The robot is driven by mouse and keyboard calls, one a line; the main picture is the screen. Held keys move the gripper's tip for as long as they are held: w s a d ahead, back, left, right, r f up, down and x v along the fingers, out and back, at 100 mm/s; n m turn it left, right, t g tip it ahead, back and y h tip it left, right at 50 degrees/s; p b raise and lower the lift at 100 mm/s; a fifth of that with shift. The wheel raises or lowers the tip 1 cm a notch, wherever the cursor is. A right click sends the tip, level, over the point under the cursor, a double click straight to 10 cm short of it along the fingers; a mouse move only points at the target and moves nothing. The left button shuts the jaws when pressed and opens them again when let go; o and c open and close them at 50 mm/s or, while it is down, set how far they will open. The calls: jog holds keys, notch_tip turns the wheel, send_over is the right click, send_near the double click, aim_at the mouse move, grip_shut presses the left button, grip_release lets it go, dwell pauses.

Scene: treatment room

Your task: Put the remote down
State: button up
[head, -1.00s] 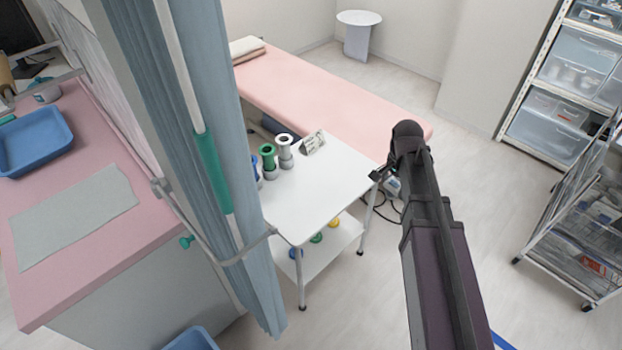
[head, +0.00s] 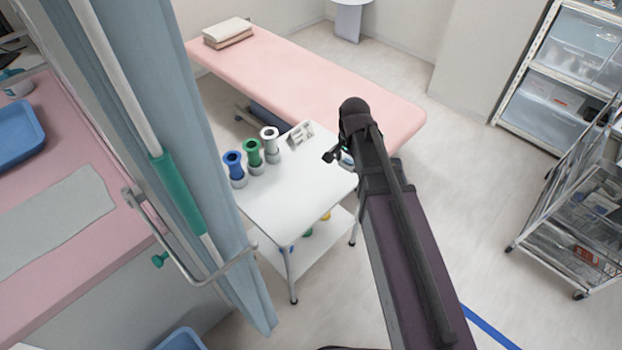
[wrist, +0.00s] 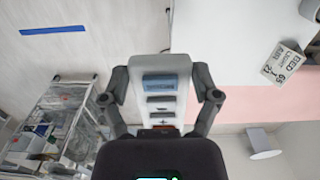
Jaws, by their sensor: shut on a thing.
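The remote is a pale grey handset with a blue label and dark buttons (wrist: 166,104). It sits between the two fingers of my gripper (wrist: 162,100), which are shut on its sides. In the head view my gripper (head: 333,154) is at the right edge of the white trolley top (head: 290,205), and my arm hides most of the remote there. In the wrist view the white top (wrist: 225,40) lies behind and to the right of the remote. I cannot tell whether the remote touches it.
Blue (head: 234,168), green (head: 254,153) and white (head: 270,143) holders stand along the trolley's left side, with a small printed card (head: 301,135) at the back. The front of the top is clear. A pink bed (head: 300,80) stands behind, a curtain (head: 150,120) left, a wire cart (head: 565,220) right.

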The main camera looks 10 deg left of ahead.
jog(key=shift+w+d, duration=0.1)
jog(key=shift+w, duration=0.05)
jog(key=shift+w+a+f+b, duration=0.1)
jog(key=shift+a+f+b, duration=0.15)
jog(key=shift+a+b, duration=0.05)
jog(key=shift+m, duration=0.3)
jog(key=s+a+f+b, duration=0.1)
jog(key=a+f+b, duration=0.4)
jog(key=a, duration=0.2)
jog(key=s+a+f+b, duration=0.1)
jog(key=a+f+b, duration=0.5)
jog(key=a, duration=0.2)
jog(key=s+a+f+b, duration=0.2)
jog(key=a+f+b, duration=0.4)
jog(key=a, duration=0.1)
jog(key=shift+a, duration=0.4)
jog(key=shift+s+a+f, duration=0.1)
jog(key=shift+a+f, duration=0.1)
jog(key=shift+a, duration=0.15)
jog(key=shift+r, duration=0.1)
jog(key=b, duration=0.2)
send_over(304, 184)
jog(key=shift+d+f, duration=0.1)
jog(key=shift+f, duration=0.8)
jog(key=shift+f, duration=0.1)
